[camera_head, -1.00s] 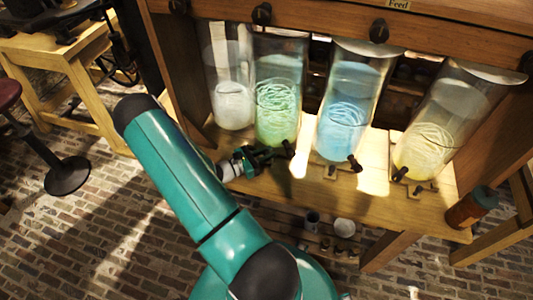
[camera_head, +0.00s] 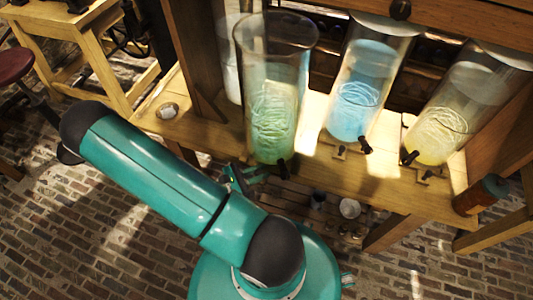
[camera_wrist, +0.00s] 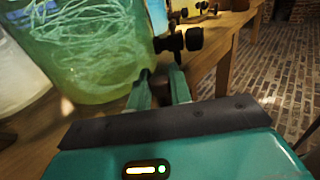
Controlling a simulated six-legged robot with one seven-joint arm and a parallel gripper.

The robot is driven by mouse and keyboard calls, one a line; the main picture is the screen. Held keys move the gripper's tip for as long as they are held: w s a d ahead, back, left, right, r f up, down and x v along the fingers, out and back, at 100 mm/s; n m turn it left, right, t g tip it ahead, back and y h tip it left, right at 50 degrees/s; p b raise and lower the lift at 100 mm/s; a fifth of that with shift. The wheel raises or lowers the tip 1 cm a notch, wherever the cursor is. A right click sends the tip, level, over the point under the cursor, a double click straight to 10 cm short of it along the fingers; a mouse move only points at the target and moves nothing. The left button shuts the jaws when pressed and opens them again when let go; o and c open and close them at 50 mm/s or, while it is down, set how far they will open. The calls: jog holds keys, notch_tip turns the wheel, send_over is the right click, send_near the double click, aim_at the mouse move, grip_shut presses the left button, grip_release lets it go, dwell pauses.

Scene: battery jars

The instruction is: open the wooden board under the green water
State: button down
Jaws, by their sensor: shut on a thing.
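The glass jar of green water (camera_head: 275,110) stands forward of the other jars, its open rim in front of the rack's upper beam. It fills the upper left of the wrist view (camera_wrist: 85,50). Its black spigot (camera_head: 283,168) points to the front. My gripper (camera_head: 250,178) is low at the front of this jar, left of the spigot. In the wrist view its fingers (camera_wrist: 160,82) are shut on a small dark knob by the jar's base. The wooden board under the jar is mostly hidden by the jar and my gripper.
The blue jar (camera_head: 358,100) and yellow jar (camera_head: 445,115) stand in the rack to the right, with small knobs below their spigots. A pale jar (camera_head: 232,70) is partly hidden at left. A brown cylinder (camera_head: 481,195) sits at the right end. Brick floor (camera_head: 70,230) is open in front.

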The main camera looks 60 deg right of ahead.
jog(key=s+a, duration=0.1)
jog(key=a, duration=0.6)
jog(key=c, duration=1.6)
grip_release()
jog(key=v, duration=1.3)
jog(key=shift+w+a, duration=0.25)
jog(key=shift+a, duration=0.1)
